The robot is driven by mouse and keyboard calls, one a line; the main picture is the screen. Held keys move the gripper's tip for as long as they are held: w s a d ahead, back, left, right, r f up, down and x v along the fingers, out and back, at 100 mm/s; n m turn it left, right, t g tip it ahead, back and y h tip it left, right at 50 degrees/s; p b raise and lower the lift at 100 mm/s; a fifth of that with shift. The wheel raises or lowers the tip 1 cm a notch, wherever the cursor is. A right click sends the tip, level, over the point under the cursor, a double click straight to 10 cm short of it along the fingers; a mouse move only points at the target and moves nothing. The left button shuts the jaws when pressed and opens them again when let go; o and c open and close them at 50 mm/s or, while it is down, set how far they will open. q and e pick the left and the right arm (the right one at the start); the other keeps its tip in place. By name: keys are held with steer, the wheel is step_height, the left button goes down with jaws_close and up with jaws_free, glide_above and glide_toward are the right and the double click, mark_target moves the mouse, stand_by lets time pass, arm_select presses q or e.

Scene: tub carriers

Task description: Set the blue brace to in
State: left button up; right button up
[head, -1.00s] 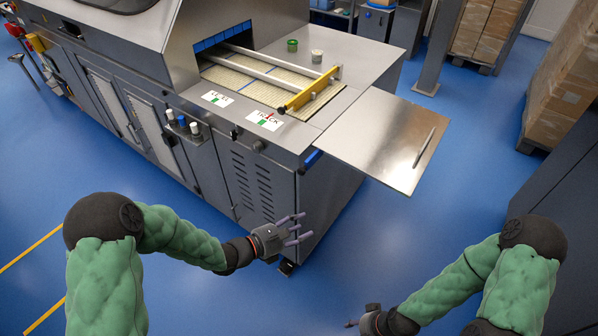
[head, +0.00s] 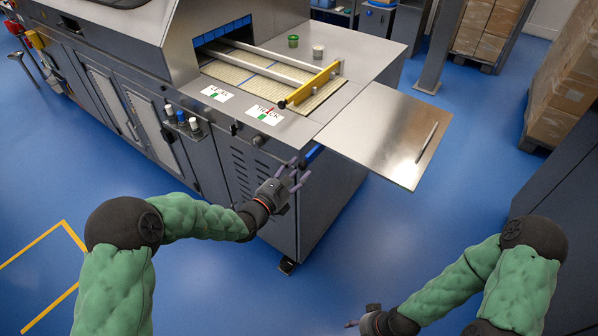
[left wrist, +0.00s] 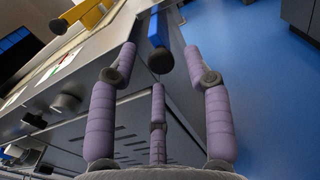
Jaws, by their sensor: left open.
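The blue brace (head: 313,155) sits under the hinged metal leaf at the corner of the machine, partly hidden by my gripper and the leaf in the head view. In the left wrist view the blue brace (left wrist: 157,35) points toward me with its dark round end between and beyond the fingertips. My left gripper (head: 297,172) is open and empty, just below and in front of the brace, apart from it as far as I can tell. Its purple fingers (left wrist: 160,75) are spread in the left wrist view. My right gripper (head: 352,323) is low at the bottom edge, its fingers barely visible.
The metal leaf (head: 385,135) stands out level from the machine's end. A yellow bar (head: 312,84) lies across the conveyor. Knobs (head: 258,140) stick out of the front panel. Green and white tubs (head: 293,41) stand on the top. Blue floor is open to the right.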

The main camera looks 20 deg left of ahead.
arm_select(q)
steer(key=shift+x, duration=0.9)
